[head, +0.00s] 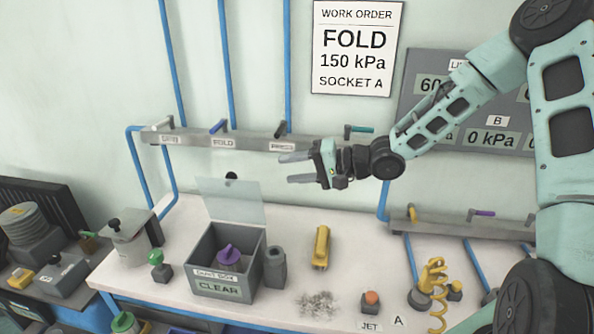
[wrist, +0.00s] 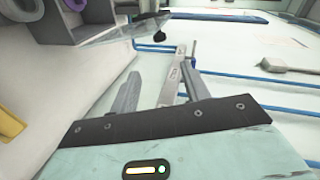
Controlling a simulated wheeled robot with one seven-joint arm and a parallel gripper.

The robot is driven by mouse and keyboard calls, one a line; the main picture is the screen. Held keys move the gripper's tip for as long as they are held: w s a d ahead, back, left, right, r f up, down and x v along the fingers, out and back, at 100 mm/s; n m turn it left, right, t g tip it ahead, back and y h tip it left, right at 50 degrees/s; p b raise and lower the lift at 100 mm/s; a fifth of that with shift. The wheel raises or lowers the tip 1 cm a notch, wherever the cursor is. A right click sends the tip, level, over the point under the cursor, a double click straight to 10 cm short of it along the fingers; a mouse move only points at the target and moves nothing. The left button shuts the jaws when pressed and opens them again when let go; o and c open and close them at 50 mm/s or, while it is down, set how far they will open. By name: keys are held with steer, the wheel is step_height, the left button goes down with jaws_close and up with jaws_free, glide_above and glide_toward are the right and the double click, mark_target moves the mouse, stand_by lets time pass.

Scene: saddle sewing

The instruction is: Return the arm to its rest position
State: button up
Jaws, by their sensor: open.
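My gripper (head: 292,168) is open and empty, its two grey fingers spread apart and pointing left in the head view. It is held in the air above the white workbench (head: 270,315), in front of the wall rail (head: 245,141) with the coloured handles. In the wrist view the two fingers (wrist: 155,92) show with a gap between them and nothing held. My arm reaches in from the right side of the head view.
A grey dust box (head: 217,290) with a raised clear lid (head: 232,198) stands below my gripper, a purple-knobbed piece (head: 229,257) inside. A lower rail (head: 465,226) is at right.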

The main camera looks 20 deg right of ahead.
steer(key=shift+s+d, duration=0.15)
steer(key=shift+d, duration=0.1)
stand_by(0.3)
steer(key=s+a+f+n+g+h+b, duration=0.2)
steer(key=s+a+f+n+g+h, duration=0.1)
steer(key=s+a+f+n+h, duration=0.5)
steer(key=s+a+r+n+g+h+b, duration=0.1)
steer(key=s+a+r+n+g, duration=0.1)
steer(key=s, duration=1)
steer(key=s+a+r+n+g+h+b, duration=0.1)
steer(key=s+r+n+g+h, duration=0.1)
steer(key=s, duration=1.1)
steer(key=shift+s+a+r+n+g, duration=0.2)
steer(key=shift+a+r+n+g, duration=0.2)
steer(key=shift+g, duration=0.6)
